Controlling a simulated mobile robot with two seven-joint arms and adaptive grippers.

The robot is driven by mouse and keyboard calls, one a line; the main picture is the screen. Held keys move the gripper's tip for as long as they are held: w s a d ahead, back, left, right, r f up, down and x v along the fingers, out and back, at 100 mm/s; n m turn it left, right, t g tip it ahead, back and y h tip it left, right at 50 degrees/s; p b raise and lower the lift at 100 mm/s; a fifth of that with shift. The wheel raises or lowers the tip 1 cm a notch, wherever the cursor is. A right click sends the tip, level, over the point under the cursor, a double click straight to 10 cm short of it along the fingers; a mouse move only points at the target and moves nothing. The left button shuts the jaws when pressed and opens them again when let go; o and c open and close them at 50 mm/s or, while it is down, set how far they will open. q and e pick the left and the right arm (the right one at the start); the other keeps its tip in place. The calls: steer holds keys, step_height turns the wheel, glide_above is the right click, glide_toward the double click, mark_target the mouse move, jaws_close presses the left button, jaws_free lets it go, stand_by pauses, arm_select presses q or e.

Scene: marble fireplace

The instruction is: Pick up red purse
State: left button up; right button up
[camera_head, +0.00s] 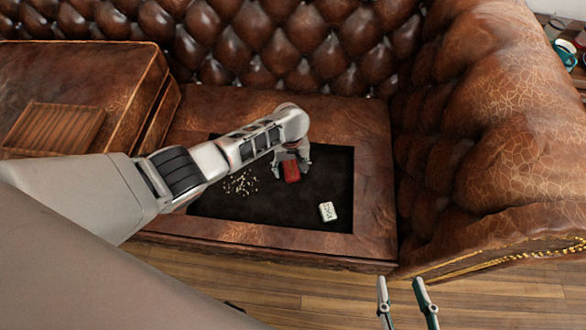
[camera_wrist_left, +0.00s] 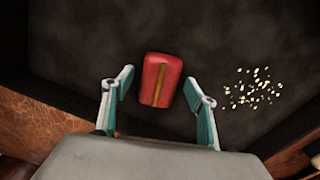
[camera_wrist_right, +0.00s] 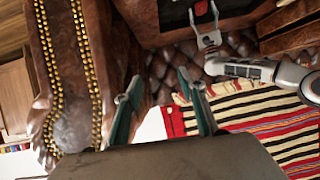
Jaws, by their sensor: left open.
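The red purse (camera_head: 291,171) lies on the dark recessed floor in the sofa seat, and it has a tan stripe down its middle in the left wrist view (camera_wrist_left: 161,80). My left gripper (camera_head: 291,165) reaches down over it from the left. In the left wrist view my left gripper (camera_wrist_left: 160,88) is open, with one finger on each side of the purse's near part and a gap on both sides. My right gripper (camera_head: 405,290) is open and empty in front of the sofa, and its two fingers stand apart in the right wrist view (camera_wrist_right: 162,100).
A white labelled block (camera_head: 327,212) lies right of the purse in the recess. Small pale bits (camera_head: 240,183) are scattered left of it. A sofa arm (camera_head: 490,130) rises at right, and a raised brown box (camera_head: 80,90) stands at left.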

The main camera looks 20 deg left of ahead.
mark_target(293, 166)
arm_select(q)
steer(key=shift+w+r, duration=0.1)
steer(key=shift+r, duration=0.1)
steer(key=shift+c, duration=0.9)
steer(key=c, duration=1.1)
steer(key=shift+o, duration=0.2)
arm_select(e)
steer(key=shift+r, duration=0.1)
